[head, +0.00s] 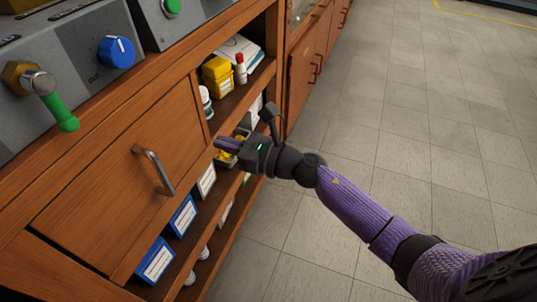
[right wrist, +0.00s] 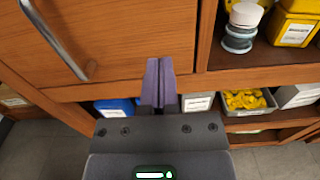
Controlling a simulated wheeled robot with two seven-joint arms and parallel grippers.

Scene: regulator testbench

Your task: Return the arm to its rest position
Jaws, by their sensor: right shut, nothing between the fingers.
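My right gripper (head: 218,147) is shut and empty, its purple fingers pressed together. In the head view its arm reaches in from the lower right, and the fingertips are in front of the open shelves of the wooden bench. In the right wrist view the shut fingers (right wrist: 158,84) point at the lower part of a wooden cabinet door (head: 125,175), right of its metal handle (head: 153,170). I cannot tell from these frames whether the fingertips touch anything. My left gripper is not in view.
The bench top carries grey panels with a blue knob (head: 116,51) and a green-handled lever (head: 60,113). Shelves hold yellow containers (head: 216,75), a red-capped bottle (head: 240,68), blue boxes (head: 155,261) and a bin of yellow parts (right wrist: 246,101). The tiled floor (head: 400,110) at right is clear.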

